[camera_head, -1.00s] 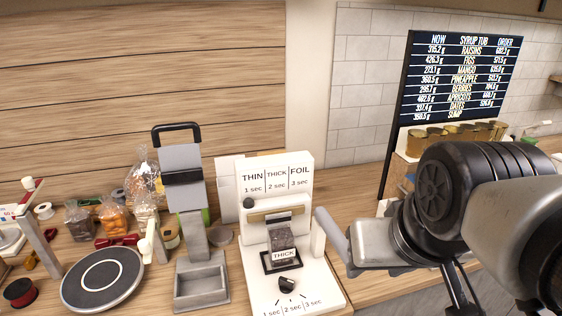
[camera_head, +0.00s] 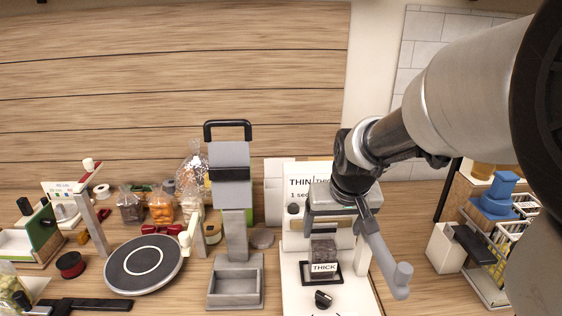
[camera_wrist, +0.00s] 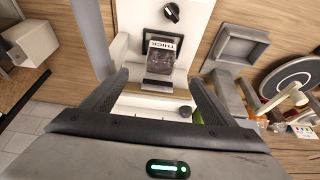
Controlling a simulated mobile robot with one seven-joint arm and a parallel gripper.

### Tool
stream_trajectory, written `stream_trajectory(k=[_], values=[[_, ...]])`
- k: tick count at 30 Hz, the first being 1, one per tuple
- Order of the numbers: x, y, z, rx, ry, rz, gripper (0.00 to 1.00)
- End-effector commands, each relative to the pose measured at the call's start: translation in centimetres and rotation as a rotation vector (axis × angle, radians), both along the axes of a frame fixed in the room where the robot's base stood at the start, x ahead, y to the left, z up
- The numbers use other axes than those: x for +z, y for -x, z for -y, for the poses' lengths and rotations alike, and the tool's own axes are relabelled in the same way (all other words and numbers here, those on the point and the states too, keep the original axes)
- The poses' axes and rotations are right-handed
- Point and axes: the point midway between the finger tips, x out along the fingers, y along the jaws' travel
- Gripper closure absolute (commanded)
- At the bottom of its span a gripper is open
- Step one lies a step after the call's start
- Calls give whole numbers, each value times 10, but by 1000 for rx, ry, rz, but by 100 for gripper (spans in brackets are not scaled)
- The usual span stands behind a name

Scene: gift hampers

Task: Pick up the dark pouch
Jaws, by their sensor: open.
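A dark pouch (camera_head: 323,252) with a white THICK label stands in the white sealing station (camera_head: 294,262), on a black-framed rest. In the wrist view the pouch (camera_wrist: 161,62) lies between and beyond my fingertips, near the picture's upper middle. My gripper (camera_wrist: 158,78) is open and empty, its two fingers spread wide to either side of the pouch. In the head view my gripper (camera_head: 343,205) is above the station and partly covers its printed sign. The fingertips are hard to make out there. Another dark-filled bag (camera_head: 130,207) stands far to the left.
A black knob (camera_head: 323,299) sits in front of the pouch. A grey bar with a rounded end (camera_head: 388,262) juts forward beside the pouch. A blue-topped holder (camera_head: 495,200) stands right.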

Motion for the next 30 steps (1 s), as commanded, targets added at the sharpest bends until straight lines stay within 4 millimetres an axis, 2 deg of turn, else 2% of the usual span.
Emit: stream_trajectory(k=[1,9,12,19,27,30], values=[[-13,-4,0,0,0,-7,20],[-65,-25,0,-2,-1,-5,20],[-77,-31,0,-2,-1,-3,20],[-89,-38,0,-1,0,-1,20],[-123,-58,-1,-2,-1,-3,20],[-128,-61,-2,-2,-1,-1,20]])
